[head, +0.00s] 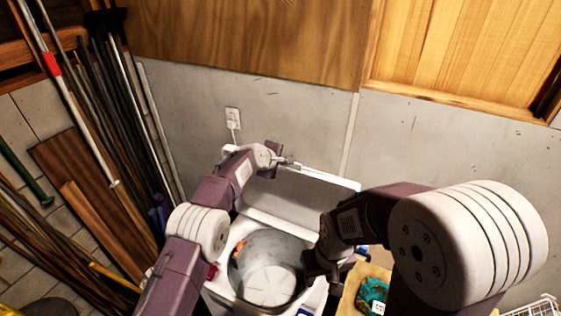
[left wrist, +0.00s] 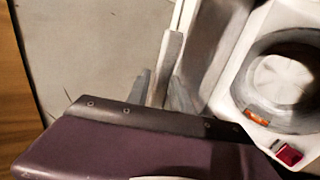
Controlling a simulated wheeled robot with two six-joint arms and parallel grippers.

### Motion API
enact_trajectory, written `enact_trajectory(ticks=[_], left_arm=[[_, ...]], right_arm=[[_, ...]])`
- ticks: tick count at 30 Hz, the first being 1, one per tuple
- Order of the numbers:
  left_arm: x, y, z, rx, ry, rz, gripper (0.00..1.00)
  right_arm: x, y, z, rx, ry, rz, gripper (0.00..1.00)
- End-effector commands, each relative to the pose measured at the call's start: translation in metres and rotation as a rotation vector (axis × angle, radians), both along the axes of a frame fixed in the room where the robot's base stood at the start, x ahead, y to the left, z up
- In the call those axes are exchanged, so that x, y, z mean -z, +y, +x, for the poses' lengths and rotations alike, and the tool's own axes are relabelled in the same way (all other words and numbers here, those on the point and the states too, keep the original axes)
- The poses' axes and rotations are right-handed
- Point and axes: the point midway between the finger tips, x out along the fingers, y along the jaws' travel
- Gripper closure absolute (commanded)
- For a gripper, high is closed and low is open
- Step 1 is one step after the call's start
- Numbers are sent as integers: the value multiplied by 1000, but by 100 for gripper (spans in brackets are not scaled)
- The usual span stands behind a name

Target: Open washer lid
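The white top-load washer (head: 242,228) stands against the wall, and its round drum (head: 268,270) is uncovered. Its lid (head: 300,198) stands raised at the back, near the wall. My left gripper (head: 283,161) is at the lid's upper left edge. In the left wrist view my left gripper's two grey fingers (left wrist: 163,92) stand apart, one on each side of the lid's edge (left wrist: 167,62); I cannot tell if they touch it. My right gripper (head: 322,264) is over the washer's right front, by the drum opening; its fingers are dark and hard to make out.
Poles and boards (head: 92,190) lean at the left. A power outlet (head: 232,118) is on the grey wall behind the washer. A tan surface with a teal cloth (head: 373,294) lies right of the washer. A white wire basket (head: 535,307) is at the lower right.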

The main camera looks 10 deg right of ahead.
Motion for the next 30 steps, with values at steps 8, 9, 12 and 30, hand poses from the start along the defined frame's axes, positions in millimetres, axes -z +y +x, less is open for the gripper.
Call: enact_trajectory(ticks=[8, 9, 12, 30], left_arm=[[-1, 0, 0, 0, -2, -1, 69], [-1, 0, 0, 0, -2, -1, 69], [-2, 2, -1, -1, -3, -1, 69], [-51, 40, -50, -1, -2, -1, 69]], right_arm=[[0, 0, 0, 0, 0, 0, 64], [1, 0, 0, 0, 0, 0, 64], [6, 0, 0, 0, 0, 0, 64], [63, 0, 0, 0, 0, 0, 64]])
